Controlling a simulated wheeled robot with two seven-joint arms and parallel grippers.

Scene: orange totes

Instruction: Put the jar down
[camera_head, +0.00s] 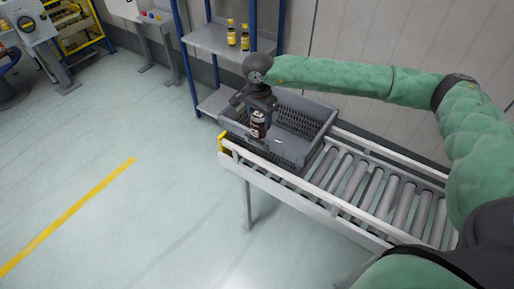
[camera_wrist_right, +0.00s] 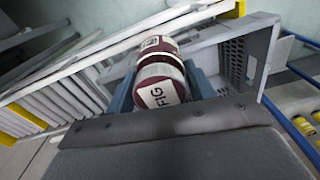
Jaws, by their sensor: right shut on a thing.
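The jar (camera_head: 258,125) is dark maroon with a white label; the label reads "FIG" in the right wrist view (camera_wrist_right: 160,88). My right gripper (camera_head: 259,112) is shut on the jar and points down. It holds the jar over the left part of a grey crate (camera_head: 300,152), which stands at the left end of a roller conveyor. I cannot tell whether the jar touches the crate floor. The gripper hides the upper part of the jar in the head view. My left gripper is not in view.
The roller conveyor (camera_head: 375,190) extends right from the crate, with bare rollers. A blue-posted shelf (camera_head: 212,40) behind holds yellow bottles (camera_head: 245,38). The floor at the left is clear, with a yellow line (camera_head: 70,215). Several yellow items (camera_wrist_right: 303,125) also show in the right wrist view.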

